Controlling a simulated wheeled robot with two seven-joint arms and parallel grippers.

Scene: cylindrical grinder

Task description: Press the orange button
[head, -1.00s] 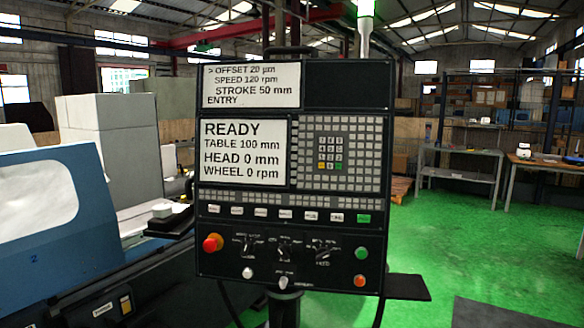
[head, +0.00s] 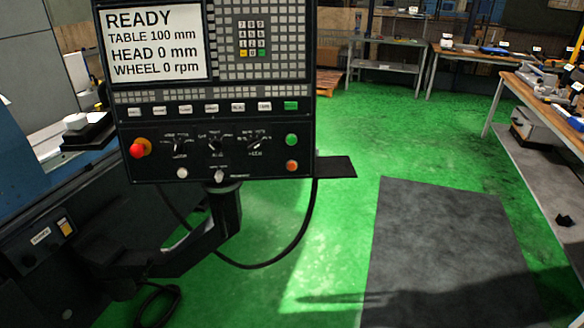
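The orange button (head: 292,166) is a small round button at the lower right of the black control panel (head: 240,178). It sits directly below a round green button (head: 292,140). A larger red mushroom knob (head: 138,149) on an orange-yellow base is at the panel's lower left. The panel screen (head: 153,43) reads READY, TABLE 100 mm, HEAD 0 mm, WHEEL 0 rpm. Nothing covers the orange button. Neither of my grippers is in the head view.
A small black shelf (head: 335,167) juts from the panel's lower right. A cable (head: 290,250) loops below the panel. The blue grinder (head: 40,190) stands at the left. Green floor (head: 400,130) with a dark mat (head: 440,240) is open at right, beside a workbench (head: 545,110).

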